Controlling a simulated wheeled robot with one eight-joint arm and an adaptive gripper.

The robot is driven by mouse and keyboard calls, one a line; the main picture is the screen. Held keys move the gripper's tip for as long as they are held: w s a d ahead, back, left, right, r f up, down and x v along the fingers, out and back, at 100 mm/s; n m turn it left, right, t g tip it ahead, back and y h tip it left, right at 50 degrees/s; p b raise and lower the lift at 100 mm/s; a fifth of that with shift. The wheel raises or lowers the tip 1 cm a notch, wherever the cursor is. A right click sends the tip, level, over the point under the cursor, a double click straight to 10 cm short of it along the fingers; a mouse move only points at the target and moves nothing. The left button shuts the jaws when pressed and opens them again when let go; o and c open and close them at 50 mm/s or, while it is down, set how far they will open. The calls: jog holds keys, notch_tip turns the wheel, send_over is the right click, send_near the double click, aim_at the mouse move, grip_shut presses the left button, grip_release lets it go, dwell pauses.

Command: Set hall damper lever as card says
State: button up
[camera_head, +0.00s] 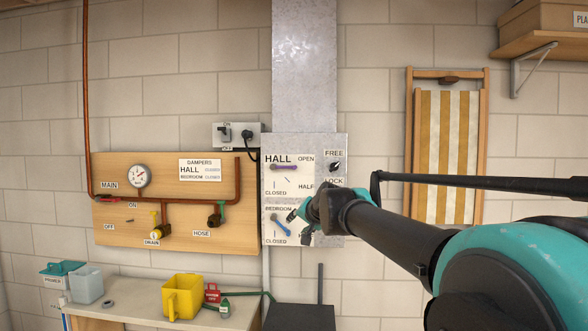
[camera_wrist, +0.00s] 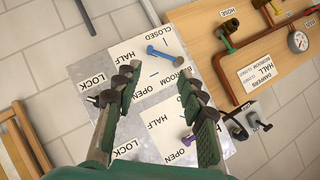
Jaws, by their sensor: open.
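The grey damper panel (camera_head: 342,225) carries a HALL dial with a purple lever (camera_head: 285,167). This lever lies roughly level, its free end toward the OPEN label. In the wrist view the purple lever (camera_wrist: 188,140) is partly hidden by the right finger. Below is the BEDROOM dial with a blue lever (camera_head: 281,225), slanting. The card (camera_head: 200,170) reads DAMPERS, HALL and BEDROOM; the small setting beside HALL is too small to read. My gripper (camera_head: 298,213) is open and empty in front of the panel's lower part; its fingers (camera_wrist: 156,84) spread over the dials, apart from both levers.
A black FREE/LOCK knob (camera_head: 335,167) sits right of the HALL dial. A wooden board (camera_head: 120,235) with pipes, valves and a gauge (camera_head: 138,176) is to the left. A bench (camera_head: 140,296) below holds a yellow container (camera_head: 182,297). A folded deckchair (camera_head: 446,150) hangs right.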

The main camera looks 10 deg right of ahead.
aim_at(295, 166)
jog(key=w+d+r+m+t+h, duration=0.1)
jog(key=w+d+r+m+t, duration=0.1)
jog(key=r, duration=0.8)
jog(key=w+d+r+m+t, duration=0.1)
jog(key=w+r+m+t, duration=0.1)
jog(key=r, duration=0.8)
jog(key=w+f, duration=0.1)
jog(key=w, duration=0.4)
jog(key=w+f, duration=0.1)
jog(key=w, duration=0.5)
jog(key=w+a+f, duration=0.1)
jog(key=w+f, duration=0.1)
jog(key=w, duration=0.3)
jog(key=shift+w, duration=0.15)
jog(key=shift+c, duration=0.3)
grip_shut()
